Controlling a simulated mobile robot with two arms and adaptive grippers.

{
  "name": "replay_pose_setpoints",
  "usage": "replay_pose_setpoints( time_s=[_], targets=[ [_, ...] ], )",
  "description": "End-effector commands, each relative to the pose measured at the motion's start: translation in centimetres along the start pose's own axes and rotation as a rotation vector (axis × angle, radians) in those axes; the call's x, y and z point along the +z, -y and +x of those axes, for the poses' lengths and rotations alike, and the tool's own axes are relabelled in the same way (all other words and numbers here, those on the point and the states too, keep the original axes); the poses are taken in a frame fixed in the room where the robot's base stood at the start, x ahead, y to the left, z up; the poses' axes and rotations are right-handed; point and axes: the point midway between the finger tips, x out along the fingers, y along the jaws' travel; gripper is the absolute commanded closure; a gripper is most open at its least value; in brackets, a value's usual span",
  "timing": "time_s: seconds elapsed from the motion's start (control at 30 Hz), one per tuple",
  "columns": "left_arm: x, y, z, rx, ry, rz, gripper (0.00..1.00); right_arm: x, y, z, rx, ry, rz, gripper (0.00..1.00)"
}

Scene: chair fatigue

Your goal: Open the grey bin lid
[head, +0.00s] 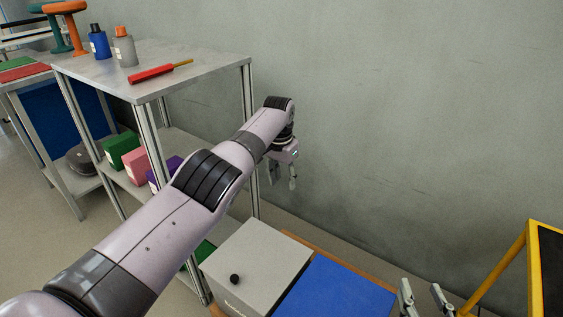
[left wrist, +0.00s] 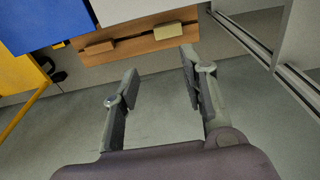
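The grey bin (head: 262,258) stands low in the head view, its flat grey lid lying shut on top. A small black knob (head: 234,279) sits near the lid's front-left corner. My left gripper (head: 283,180) hangs above and behind the bin, clear of the lid, with its fingers apart and empty. The left wrist view also shows the left gripper (left wrist: 158,68) open with nothing between its fingers. My right gripper (head: 422,294) is at the bottom edge, right of the blue surface, with its fingers apart; its lower part is cut off.
A blue-topped box (head: 335,288) stands right beside the grey bin. A metal shelf (head: 155,70) with bottles and a red tool rises at the left. A yellow frame (head: 500,268) stands at the right. The wall is close behind the left gripper.

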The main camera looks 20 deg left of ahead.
Motion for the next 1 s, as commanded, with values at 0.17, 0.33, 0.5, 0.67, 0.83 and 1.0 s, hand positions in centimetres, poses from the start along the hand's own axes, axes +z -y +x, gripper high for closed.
replay_pose_setpoints(
  time_s=[0.17, 0.33, 0.5, 0.67, 0.83, 1.0],
  targets=[
    [-0.1, 0.1, -1.7, -0.001, -0.004, 0.001, 0.60, 0.0, 0.0, 0.0, 0.001, 0.000, 0.000, 0.60],
    [0.0, 0.1, -5.2, -0.002, -0.006, -0.001, 0.60, 0.0, 0.0, 0.0, 0.001, 0.000, 0.000, 0.60],
    [0.0, 0.1, -8.7, -0.002, -0.004, -0.001, 0.60, 0.0, 0.0, 0.0, 0.001, 0.000, 0.000, 0.60],
    [0.1, 0.1, -10.6, -0.002, -0.001, -0.002, 0.60, 0.0, 0.0, 0.0, 0.001, 0.000, 0.000, 0.60],
    [0.1, 0.1, -11.4, -0.002, -0.001, -0.002, 0.60, 0.0, 0.0, 0.0, 0.001, 0.000, 0.000, 0.60],
    [0.1, 0.1, -11.4, -0.002, 0.000, -0.002, 0.60, 0.0, 0.0, 0.0, 0.001, 0.000, 0.000, 0.60]
  ],
)
